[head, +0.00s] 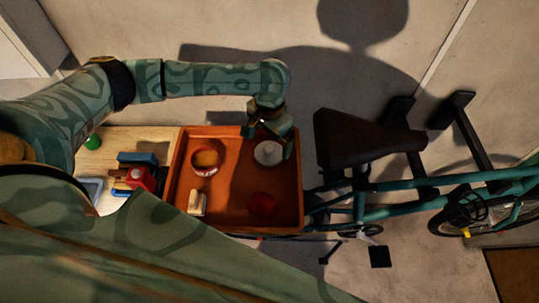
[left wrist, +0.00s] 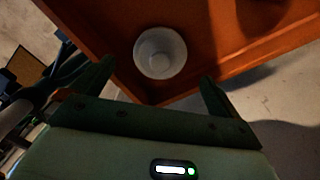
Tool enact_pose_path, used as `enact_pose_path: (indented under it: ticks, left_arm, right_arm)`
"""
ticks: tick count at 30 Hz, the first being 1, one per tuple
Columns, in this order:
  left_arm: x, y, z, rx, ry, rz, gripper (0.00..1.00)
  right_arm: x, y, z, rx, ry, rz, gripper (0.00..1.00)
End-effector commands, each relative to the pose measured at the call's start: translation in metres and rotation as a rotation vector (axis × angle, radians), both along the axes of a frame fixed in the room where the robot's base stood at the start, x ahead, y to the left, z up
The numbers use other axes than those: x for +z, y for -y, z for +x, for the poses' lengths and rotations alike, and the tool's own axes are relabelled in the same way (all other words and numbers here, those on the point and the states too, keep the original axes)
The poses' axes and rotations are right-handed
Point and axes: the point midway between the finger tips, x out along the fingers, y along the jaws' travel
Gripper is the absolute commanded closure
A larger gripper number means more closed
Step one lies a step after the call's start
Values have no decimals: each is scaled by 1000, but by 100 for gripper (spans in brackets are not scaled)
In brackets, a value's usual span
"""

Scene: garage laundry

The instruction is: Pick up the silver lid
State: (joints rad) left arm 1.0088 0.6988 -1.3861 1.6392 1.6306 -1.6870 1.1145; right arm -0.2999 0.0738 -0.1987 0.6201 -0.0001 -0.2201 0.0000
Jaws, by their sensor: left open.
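A round pale, greyish-white piece (head: 268,153), which looks like the silver lid, lies in the orange tray (head: 235,228) near its far right corner. It also shows in the left wrist view (left wrist: 160,53), ahead of the fingers. My left gripper (head: 270,138) is open above the tray's far right part, right by the lid. In the left wrist view the two fingers (left wrist: 158,85) are spread apart, with the lid seen between and beyond their tips. The gap in height is hard to tell. My right gripper is not seen.
A bicycle (head: 400,184) stands close on the right.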

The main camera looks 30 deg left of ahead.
Motion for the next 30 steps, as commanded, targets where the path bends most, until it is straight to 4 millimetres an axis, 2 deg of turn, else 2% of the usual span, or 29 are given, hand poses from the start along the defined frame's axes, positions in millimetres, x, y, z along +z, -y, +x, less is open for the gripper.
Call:
enact_pose_path:
  ticks: [5,12,19,24,30]
  left_arm:
    - [-15,0,-1,-1,-2,1,0]
    - [-53,0,-1,-2,-3,0,0]
    - [-53,0,-1,-3,0,1,0]
    - [-53,0,-1,-2,0,1,46]
    - [-53,0,-1,-2,0,1,46]
  right_arm:
    - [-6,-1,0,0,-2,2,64]
    - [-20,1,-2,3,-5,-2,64]
    - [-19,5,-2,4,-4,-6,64]
    - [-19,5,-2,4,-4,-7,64]
    - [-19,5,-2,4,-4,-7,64]
